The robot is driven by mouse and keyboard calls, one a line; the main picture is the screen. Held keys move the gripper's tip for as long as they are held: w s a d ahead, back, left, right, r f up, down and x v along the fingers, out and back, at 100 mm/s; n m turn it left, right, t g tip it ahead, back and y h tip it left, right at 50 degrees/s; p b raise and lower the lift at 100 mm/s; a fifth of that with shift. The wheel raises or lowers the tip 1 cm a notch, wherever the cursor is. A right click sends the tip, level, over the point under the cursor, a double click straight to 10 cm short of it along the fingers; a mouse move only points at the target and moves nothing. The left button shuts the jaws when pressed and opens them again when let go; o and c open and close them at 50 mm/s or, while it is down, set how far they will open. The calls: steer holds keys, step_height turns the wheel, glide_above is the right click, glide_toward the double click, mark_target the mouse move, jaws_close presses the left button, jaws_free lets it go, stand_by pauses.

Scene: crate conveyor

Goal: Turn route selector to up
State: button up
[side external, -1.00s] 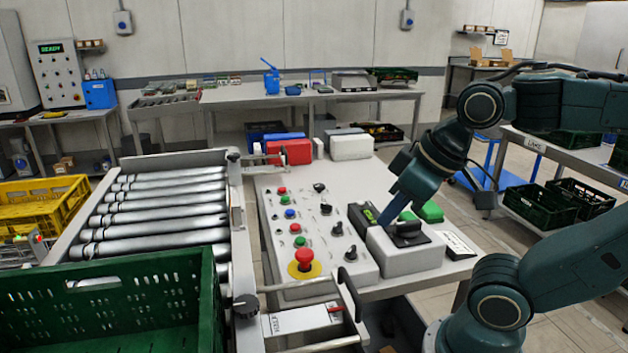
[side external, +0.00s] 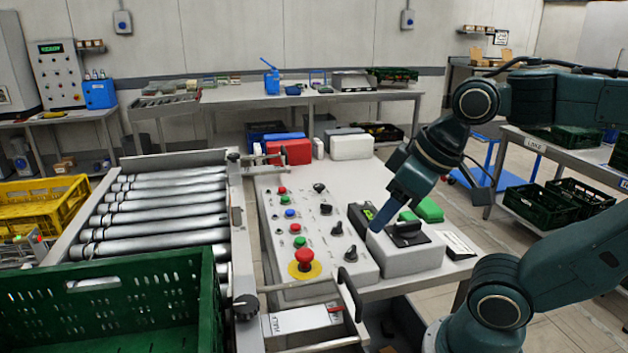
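A control panel (side external: 322,262) on the table carries several small black selector knobs, one at its top (side external: 319,187), others down its right side (side external: 336,229), one at the lower right (side external: 351,253). A separate light grey box (side external: 405,258) right of it has a larger black rotary knob (side external: 408,230) on top. I cannot read which knob is the route selector. My gripper (side external: 376,228) points down and left, its blue fingertips by the box's upper left edge, left of the large knob. Whether the tips touch anything, or are apart, cannot be told.
A red emergency button (side external: 303,257) on a yellow base stands at the panel's lower left. Green blocks (side external: 429,210) lie behind the grey box. A green crate (side external: 110,300) and rollers (side external: 155,205) are left.

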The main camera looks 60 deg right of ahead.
steer(key=shift+o, duration=0.2)
steer(key=w+d+r+g, duration=0.1)
steer(key=w+d+g, duration=0.2)
steer(key=w+d, duration=0.3)
steer(key=w, duration=0.3)
steer(key=shift+r+h, duration=0.3)
steer(key=g, duration=0.3)
glide_above(338, 224)
step_height(338, 224, down, 4)
steer(key=shift+r, duration=0.1)
step_height(338, 224, down, 14)
steer(key=shift+r, duration=0.1)
steer(key=shift+c, duration=0.4)
steer(key=c, duration=0.9)
